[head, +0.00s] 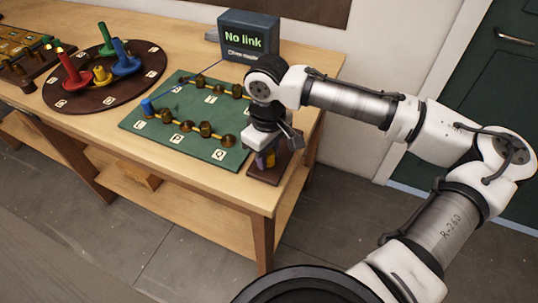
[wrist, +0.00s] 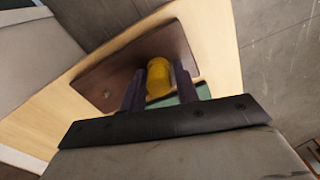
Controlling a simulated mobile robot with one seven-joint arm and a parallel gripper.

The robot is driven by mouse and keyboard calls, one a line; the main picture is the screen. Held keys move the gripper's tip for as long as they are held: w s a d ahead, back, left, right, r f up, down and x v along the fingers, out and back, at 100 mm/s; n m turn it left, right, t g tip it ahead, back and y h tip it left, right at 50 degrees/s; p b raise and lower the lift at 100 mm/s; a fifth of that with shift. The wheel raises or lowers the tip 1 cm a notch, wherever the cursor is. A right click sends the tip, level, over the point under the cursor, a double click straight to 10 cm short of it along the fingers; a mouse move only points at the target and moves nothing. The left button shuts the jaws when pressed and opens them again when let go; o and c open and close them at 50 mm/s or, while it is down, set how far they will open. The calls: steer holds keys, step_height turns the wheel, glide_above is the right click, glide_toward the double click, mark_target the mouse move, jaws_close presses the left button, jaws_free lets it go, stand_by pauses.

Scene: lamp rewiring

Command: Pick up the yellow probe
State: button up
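The yellow probe (wrist: 158,80) stands at a dark brown holder block (head: 268,173) on the near right corner of the workbench. In the head view a bit of its yellow (head: 270,158) shows below the wrist; the rest is hidden. My gripper (head: 264,155) is directly above the block, pointing down. In the wrist view its two dark fingers (wrist: 158,88) stand on either side of the yellow probe, very close to it. I cannot tell whether they press on it.
A green board (head: 185,125) with brass posts, yellow links and a blue plug lies left of my gripper. A monitor (head: 248,37) reading "No link" stands behind. A round brown base (head: 105,78) holds coloured pegs farther left. The bench edge is close to the block.

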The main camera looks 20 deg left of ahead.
steer(key=c, duration=0.6)
steer(key=shift+o, duration=0.2)
steer(key=shift+r, duration=0.15)
